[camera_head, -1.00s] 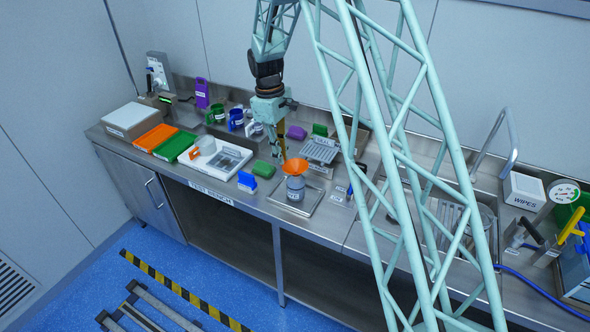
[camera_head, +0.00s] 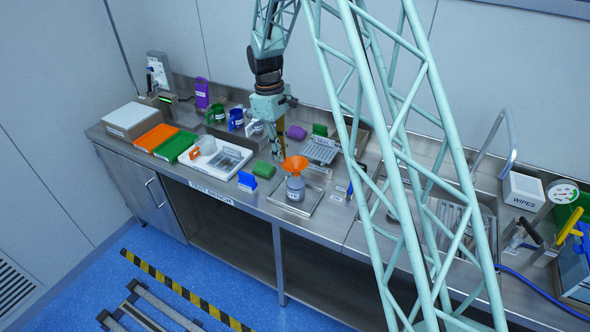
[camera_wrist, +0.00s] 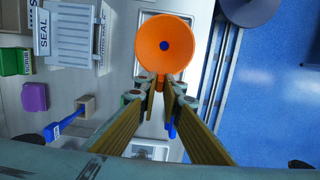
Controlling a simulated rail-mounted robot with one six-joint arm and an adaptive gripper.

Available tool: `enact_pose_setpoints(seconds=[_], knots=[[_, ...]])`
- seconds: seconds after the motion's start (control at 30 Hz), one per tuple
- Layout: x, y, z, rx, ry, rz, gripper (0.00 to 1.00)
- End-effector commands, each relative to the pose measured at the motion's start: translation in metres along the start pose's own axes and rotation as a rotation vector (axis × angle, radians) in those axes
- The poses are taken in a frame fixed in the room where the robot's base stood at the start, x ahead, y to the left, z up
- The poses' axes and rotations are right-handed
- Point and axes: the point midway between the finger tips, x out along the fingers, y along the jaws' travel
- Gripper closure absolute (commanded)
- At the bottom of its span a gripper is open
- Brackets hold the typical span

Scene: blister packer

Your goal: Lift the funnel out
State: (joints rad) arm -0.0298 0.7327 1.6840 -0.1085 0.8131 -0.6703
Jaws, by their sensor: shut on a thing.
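The orange funnel (camera_head: 294,164) is at the grey labelled bottle (camera_head: 295,188) on the bench, wide mouth up. Its narrow lower part shows just above the bottle; whether the spout tip is still inside the neck I cannot tell. My gripper (camera_head: 281,158) reaches down beside the funnel's left side and is shut on its rim or tab. In the wrist view, the funnel (camera_wrist: 164,45) lies just beyond my gripper's fingertips (camera_wrist: 165,86), its bowl facing the camera, with a small blue spot at its centre. The bottle is hidden there.
The bottle stands on a metal tray (camera_head: 306,208) near the bench front. A blue item (camera_head: 247,181) and a green block (camera_head: 264,168) lie to the left. A purple block (camera_head: 296,132) and a ribbed SEAL plate (camera_head: 321,150) are behind.

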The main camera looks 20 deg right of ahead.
Motion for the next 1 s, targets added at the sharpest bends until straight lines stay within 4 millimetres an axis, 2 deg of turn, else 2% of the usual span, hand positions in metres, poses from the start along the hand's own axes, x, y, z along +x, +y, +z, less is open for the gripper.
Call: enact_pose_setpoints(seconds=[0.53, 1.0], knots=[[-0.002, 0.000, 0.000, 0.000, 0.000, 0.000, 1.00], [-0.018, 0.000, 0.000, 0.000, 0.000, 0.000, 1.00]])
